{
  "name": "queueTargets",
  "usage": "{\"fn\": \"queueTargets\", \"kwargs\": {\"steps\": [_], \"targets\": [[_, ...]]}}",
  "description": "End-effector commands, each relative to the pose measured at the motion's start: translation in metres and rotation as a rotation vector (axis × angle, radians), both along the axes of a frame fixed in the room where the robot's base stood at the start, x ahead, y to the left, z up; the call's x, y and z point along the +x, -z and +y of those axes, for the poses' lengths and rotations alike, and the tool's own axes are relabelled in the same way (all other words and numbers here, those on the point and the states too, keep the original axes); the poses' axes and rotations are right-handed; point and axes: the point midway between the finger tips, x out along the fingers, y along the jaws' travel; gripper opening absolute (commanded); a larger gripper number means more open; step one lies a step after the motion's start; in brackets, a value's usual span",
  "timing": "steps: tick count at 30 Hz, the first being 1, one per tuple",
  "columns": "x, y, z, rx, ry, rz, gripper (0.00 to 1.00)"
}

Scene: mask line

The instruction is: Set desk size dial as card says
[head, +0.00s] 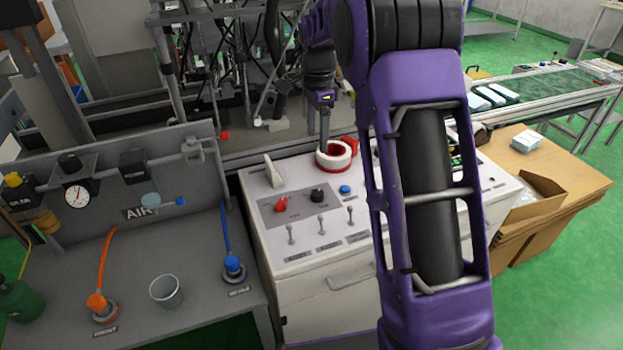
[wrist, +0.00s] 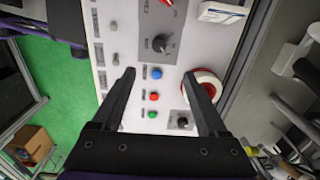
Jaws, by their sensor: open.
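The white control desk (head: 295,240) carries a red knob (head: 280,204) and a black dial (head: 318,194) on a grey panel. In the wrist view the black dial (wrist: 160,43) lies beyond my fingertips, and a second black knob (wrist: 182,121) sits between the fingers on a small grey plate. Their labels are too small to read. A white card (head: 273,170) stands at the desk's back left; it also shows in the wrist view (wrist: 222,12), its writing unreadable. My gripper (wrist: 159,74) is open and empty above the desk, its fingertips on either side of the blue button.
Blue (wrist: 156,73), red (wrist: 153,97) and green (wrist: 152,114) buttons line the desk. A white-and-red ring (head: 333,154) stands near my gripper. Levers (head: 320,225) stand along the front. A grey air bench (head: 190,280) is at left, a cardboard box (head: 535,196) at right.

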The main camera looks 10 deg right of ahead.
Motion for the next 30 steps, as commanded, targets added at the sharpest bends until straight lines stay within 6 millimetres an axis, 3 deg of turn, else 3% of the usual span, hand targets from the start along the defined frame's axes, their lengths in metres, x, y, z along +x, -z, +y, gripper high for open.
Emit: {"fn": "queueTargets", "kwargs": {"steps": [8,24,30], "targets": [[0.000,0.029,-0.005,-0.005,0.017,0.009,0.76],[0.000,0.144,-0.005,-0.005,0.017,0.008,0.76],[0.000,0.170,-0.004,-0.005,0.016,0.007,0.76]]}}
